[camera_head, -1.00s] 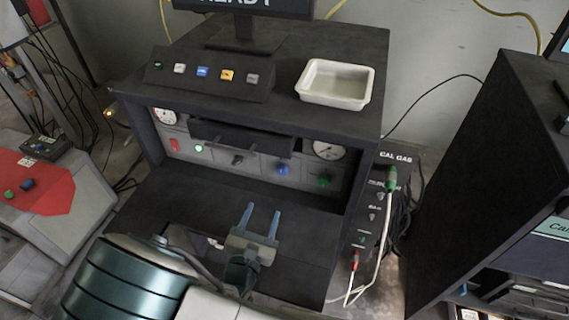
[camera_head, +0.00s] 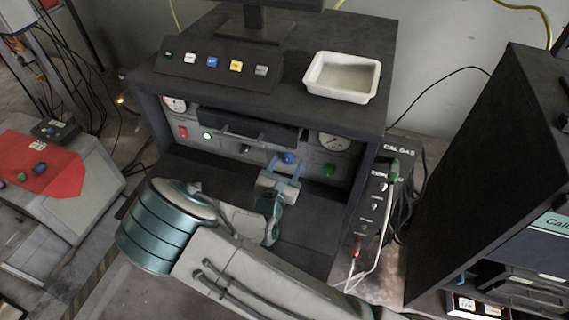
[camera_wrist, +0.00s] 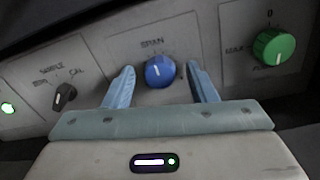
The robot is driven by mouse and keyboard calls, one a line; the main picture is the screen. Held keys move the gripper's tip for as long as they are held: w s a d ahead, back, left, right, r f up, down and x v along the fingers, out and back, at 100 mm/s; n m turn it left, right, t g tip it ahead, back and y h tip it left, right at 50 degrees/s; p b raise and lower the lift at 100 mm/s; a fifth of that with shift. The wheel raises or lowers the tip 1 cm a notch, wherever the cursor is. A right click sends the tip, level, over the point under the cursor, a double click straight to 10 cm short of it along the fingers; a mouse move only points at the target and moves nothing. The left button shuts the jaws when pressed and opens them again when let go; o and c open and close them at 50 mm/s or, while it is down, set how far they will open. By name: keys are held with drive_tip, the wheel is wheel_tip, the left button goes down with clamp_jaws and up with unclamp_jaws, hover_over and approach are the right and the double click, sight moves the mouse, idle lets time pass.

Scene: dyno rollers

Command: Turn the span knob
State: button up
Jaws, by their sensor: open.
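The span knob (camera_wrist: 160,72) is a round blue knob with a white pointer mark, on a grey panel under the label SPAN. The mark points about straight up in the wrist view. In the head view the knob (camera_head: 289,158) sits in the recessed front panel of the dark cabinet. My gripper (camera_wrist: 161,82) is open, with one blue finger on each side of the knob. A gap shows between the knob and each finger. In the head view my gripper (camera_head: 284,163) reaches into the recess from the front.
A green knob (camera_wrist: 274,47) is to the right of the span knob. A black selector (camera_wrist: 64,96) labelled SAMPLE and CAL is to the left, beside a lit green button (camera_wrist: 8,108). A dark drawer-like bar (camera_head: 248,130) overhangs the panel. A white tray (camera_head: 342,78) sits on top of the cabinet.

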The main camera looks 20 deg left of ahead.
drive_tip(key=c, duration=1)
drive_tip(key=shift+a, duration=0.15)
drive_tip(key=shift+f+m, duration=0.1)
drive_tip(key=shift+m, duration=0.2)
